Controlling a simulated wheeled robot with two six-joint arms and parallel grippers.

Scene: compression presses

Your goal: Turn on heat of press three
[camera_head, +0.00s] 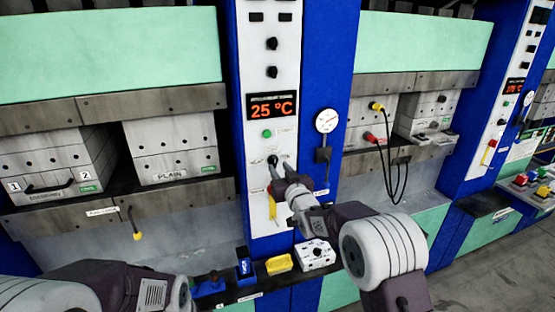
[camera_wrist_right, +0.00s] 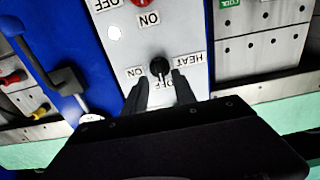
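The heat knob (camera_wrist_right: 159,66) is a small black rotary switch on a white control panel (camera_wrist_right: 190,20), with HEAT, ON and OFF labels around it. Its pale mark points towards the OFF label between my fingers. In the head view the knob (camera_head: 272,160) sits below the 25 °C display (camera_head: 272,107) and a green button. My right gripper (camera_wrist_right: 160,92) is open, its dark fingers pointing at the knob, one towards each side; I cannot tell whether they touch it. It also shows at the panel in the head view (camera_head: 280,174). My left gripper is out of view.
A gauge (camera_head: 326,121) and a lever sit on the blue column right of the panel. A yellow block (camera_head: 279,264) and a white box (camera_head: 315,254) stand on the ledge below. Black cables (camera_head: 390,165) hang from the press at right.

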